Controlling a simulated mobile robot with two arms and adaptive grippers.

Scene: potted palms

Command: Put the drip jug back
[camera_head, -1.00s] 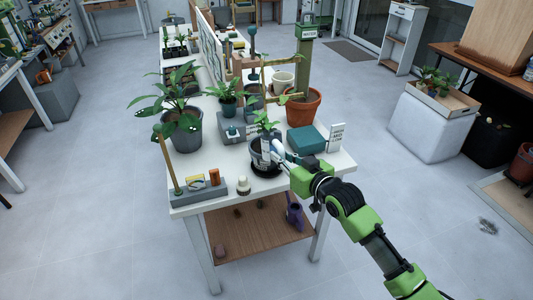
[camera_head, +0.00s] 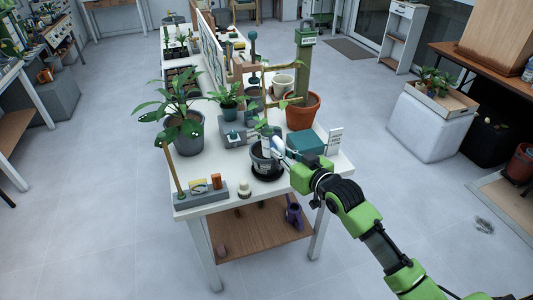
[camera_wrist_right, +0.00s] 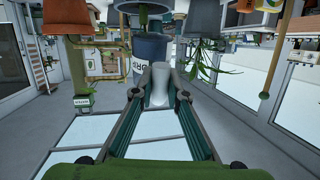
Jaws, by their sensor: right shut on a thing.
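In the right wrist view the pale thing (camera_wrist_right: 158,88) sits between the fingertips of my right gripper (camera_wrist_right: 160,80). My left gripper is out of view.
The white table (camera_head: 215,165) also carries a large leafy plant in a grey pot (camera_head: 189,140), a terracotta pot (camera_head: 301,112), a teal box (camera_head: 306,140), a white sign (camera_head: 334,141) and a grey tray (camera_head: 200,195). A purple watering can (camera_head: 293,212) is on the lower shelf.

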